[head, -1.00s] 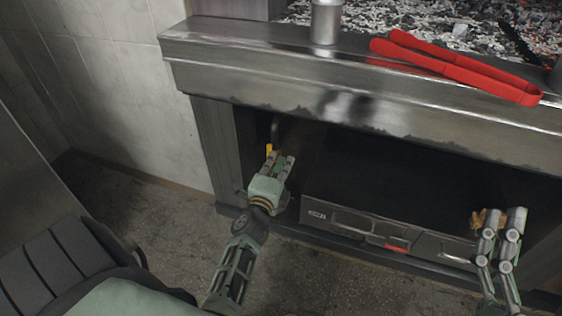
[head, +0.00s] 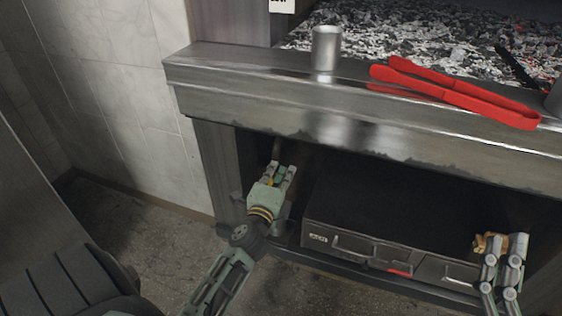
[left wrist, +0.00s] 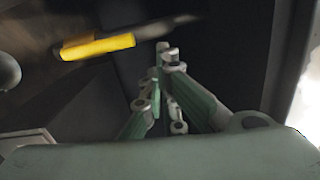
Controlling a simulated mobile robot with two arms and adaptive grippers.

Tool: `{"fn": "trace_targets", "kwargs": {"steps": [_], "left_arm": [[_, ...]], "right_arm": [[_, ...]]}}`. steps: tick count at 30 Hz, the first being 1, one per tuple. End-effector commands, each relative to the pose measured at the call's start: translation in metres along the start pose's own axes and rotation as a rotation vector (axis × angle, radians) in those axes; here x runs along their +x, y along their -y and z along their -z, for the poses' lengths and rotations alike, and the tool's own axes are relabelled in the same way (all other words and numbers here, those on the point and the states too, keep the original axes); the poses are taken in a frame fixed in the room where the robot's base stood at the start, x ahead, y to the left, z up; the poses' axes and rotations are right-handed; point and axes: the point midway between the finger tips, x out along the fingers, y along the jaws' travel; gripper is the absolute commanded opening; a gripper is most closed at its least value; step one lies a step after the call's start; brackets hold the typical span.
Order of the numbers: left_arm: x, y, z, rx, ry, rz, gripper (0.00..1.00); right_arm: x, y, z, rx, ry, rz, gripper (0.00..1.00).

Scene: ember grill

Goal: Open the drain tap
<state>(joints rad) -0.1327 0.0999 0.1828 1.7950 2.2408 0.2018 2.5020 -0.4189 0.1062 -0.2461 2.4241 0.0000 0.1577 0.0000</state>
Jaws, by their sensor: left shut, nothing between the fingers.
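The drain tap shows in the left wrist view as a yellow lever handle (left wrist: 98,47) on a dark fitting, with a blurred rod running right from it. In the head view a dark pipe (head: 275,150) hangs under the counter at the left of the dark recess; the handle is mostly hidden there. My left gripper (head: 285,168) reaches into the recess just below the pipe. In the left wrist view its fingers (left wrist: 166,55) are together and empty, right of the yellow handle with a gap between. My right gripper (head: 507,240) is at the lower right, its jaw opening unclear.
A steel counter edge (head: 340,115) overhangs the recess. A metal cup (head: 326,48) and red tongs (head: 455,92) are on top, before the ash bed (head: 400,35). A grey drawer unit (head: 345,242) fills the recess right of my left gripper. A tan object (head: 484,244) is beside my right gripper.

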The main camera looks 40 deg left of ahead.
Motion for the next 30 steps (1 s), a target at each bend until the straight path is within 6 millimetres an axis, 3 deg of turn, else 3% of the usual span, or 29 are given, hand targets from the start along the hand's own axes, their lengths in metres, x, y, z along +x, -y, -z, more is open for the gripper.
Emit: {"fn": "trace_targets", "kwargs": {"steps": [3, 9, 30], "left_arm": [[0.0, 0.021, -0.002, 0.004, -0.002, 0.005, 0.0], [0.001, 0.043, -0.004, 0.001, 0.0, 0.003, 0.0], [0.001, 0.046, -0.004, -0.001, 0.001, 0.0, 0.0]], "right_arm": [[0.0, 0.0, 0.0, 0.0, 0.0, 0.0, 0.74], [0.0, 0.0, 0.0, 0.0, 0.0, 0.0, 0.74], [0.0, 0.0, 0.0, 0.0, 0.0, 0.0, 0.74]]}}
